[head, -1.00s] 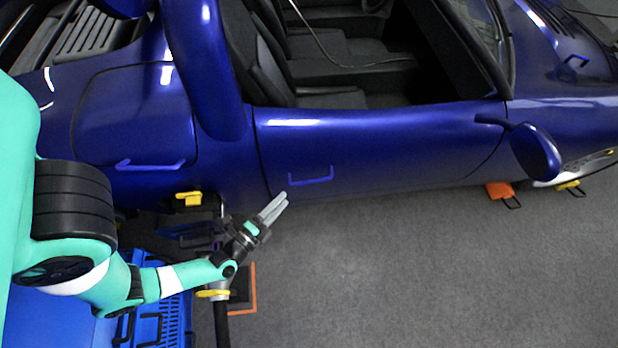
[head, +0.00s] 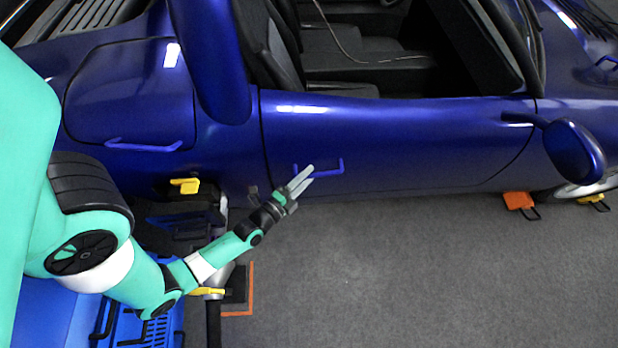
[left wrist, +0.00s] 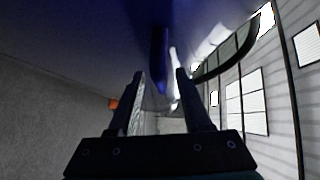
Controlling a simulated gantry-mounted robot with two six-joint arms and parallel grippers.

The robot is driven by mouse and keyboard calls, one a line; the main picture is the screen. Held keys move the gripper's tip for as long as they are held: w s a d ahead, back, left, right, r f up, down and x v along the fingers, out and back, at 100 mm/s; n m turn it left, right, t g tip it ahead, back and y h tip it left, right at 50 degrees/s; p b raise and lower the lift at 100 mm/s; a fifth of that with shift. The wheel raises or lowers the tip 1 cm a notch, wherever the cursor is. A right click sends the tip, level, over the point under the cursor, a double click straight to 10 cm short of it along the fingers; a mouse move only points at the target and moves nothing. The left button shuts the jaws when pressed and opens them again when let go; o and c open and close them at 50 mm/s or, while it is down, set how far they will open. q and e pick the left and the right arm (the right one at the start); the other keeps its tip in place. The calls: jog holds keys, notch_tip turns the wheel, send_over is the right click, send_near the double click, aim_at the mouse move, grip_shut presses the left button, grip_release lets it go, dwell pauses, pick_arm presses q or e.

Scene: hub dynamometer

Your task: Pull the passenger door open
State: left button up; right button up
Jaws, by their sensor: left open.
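The blue passenger door (head: 420,140) is shut, flush with the car's side. Its blue bar handle (head: 328,170) stands out near the door's rear edge. My left gripper (head: 303,181) is open beside the handle, its fingers overlapping the handle's left part in the head view. In the left wrist view, the handle (left wrist: 159,60) runs ahead between the two open fingers (left wrist: 158,85). I cannot tell whether a finger touches it. My right gripper is not in view.
The door mirror (head: 574,150) juts out at the right. Another blue handle (head: 145,146) is on the rear panel. An orange wheel chock (head: 519,201) and a blue crate (head: 150,330) stand on the floor. Grey floor (head: 400,270) beside the door is clear.

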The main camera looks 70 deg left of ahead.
pick_arm(q)
jog(key=shift+w+a, duration=0.35)
jog(key=shift+w, duration=0.2)
grip_shut()
dwell(1.1)
